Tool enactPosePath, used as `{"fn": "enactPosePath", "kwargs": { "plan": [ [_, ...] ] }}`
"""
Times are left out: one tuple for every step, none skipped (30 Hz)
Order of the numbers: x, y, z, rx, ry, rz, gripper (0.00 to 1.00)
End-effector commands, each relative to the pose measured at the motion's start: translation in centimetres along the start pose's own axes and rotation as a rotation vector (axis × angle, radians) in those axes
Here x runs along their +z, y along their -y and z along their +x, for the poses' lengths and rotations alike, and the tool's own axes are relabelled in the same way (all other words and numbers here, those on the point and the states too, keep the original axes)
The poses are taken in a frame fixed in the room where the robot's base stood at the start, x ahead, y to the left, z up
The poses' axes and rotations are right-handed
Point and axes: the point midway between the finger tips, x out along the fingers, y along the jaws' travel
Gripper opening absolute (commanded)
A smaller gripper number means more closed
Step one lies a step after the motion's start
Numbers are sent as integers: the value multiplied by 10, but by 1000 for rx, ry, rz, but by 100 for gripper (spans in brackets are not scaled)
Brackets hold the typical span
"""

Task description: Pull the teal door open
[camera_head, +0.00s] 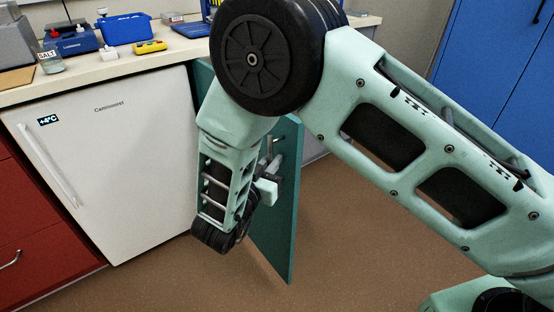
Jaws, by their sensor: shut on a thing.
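The teal door (287,205) under the bench stands open, swung out from the cabinet front, with its edge toward the lower middle of the view. My gripper (267,184) is at the door's face and is shut on the door handle (269,146), a pale metal bar of which only a small part shows. My arm crosses the upper right and hides the hinge side, much of the door and most of the cabinet opening. The fingertips are small and partly hidden by my wrist.
A white fridge (120,160) with a long handle stands left of the door. Red drawers (35,225) are further left. The bench top (110,72) holds a blue bin (125,28), a yellow device (150,47) and a salt jar (50,62). Brown floor (350,240) is clear right of the door.

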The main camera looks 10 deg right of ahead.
Motion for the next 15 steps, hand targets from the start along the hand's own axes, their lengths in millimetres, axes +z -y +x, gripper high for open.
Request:
{"fn": "enactPosePath", "kwargs": {
  "plan": [
    [0,-1,-1,4,-1,-3,0],
    [0,-1,-1,4,-1,-3,0],
    [0,-1,-1,4,-1,-3,0],
    [0,-1,-1,4,-1,-4,0],
    [0,-1,-1,4,-1,-4,0],
    [0,-1,-2,4,-1,-4,0],
    [0,-1,-2,4,-1,-4,0],
    [0,-1,-2,4,-1,-4,0],
    [0,-1,-2,4,-1,-4,0],
    [0,-1,-2,4,-1,-4,0],
    [0,-1,-2,3,-1,-4,0],
    [0,-1,-2,4,-1,-4,19],
    [0,-1,-2,3,-1,-4,25],
    [0,-1,-1,3,-1,-4,25],
    [0,-1,-1,3,-1,-3,25]
  ]
}}
